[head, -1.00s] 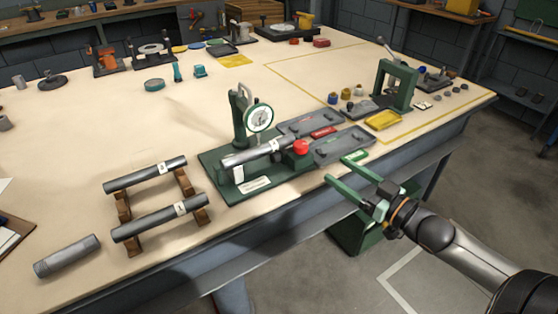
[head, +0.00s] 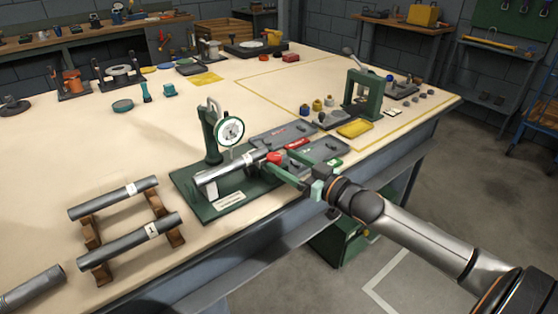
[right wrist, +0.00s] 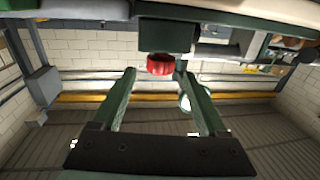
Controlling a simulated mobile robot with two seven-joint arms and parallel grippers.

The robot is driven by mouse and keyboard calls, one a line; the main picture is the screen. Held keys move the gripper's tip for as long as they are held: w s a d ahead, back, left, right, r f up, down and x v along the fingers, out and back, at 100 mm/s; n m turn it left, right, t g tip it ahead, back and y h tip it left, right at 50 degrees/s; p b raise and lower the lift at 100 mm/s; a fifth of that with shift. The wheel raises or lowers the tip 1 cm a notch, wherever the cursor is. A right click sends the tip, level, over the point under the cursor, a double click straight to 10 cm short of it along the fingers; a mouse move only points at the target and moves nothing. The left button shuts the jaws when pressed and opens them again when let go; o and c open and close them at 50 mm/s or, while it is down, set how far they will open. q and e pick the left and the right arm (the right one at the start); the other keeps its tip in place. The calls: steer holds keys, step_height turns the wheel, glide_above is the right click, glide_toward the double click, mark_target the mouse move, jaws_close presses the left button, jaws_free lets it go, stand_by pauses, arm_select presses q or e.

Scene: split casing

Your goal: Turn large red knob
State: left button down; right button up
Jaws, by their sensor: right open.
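The large red knob (head: 274,157) is at the right end of a green gauge fixture (head: 193,200) near the table's front edge. A grey tube (head: 222,174) lies in the fixture under a round white dial (head: 230,131). My right gripper (head: 281,165) is open, its green fingers pointing at the knob from the right. In the right wrist view the knob (right wrist: 160,65) shows between the fingertips (right wrist: 158,72), below a dark green block. The left finger shows a gap to it; the right fingertip is close, and I cannot tell whether it touches. My left gripper is out of view.
Grey trays (head: 318,150) lie just behind my right gripper, with a yellow tray (head: 355,129) and a green press (head: 362,95) farther right. Two tubes rest on wooden supports (head: 168,228) at left. The table's middle (head: 110,145) is mostly clear.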

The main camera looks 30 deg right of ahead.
mark_target(274, 159)
steer(key=shift+x, duration=1.3)
jaws_close()
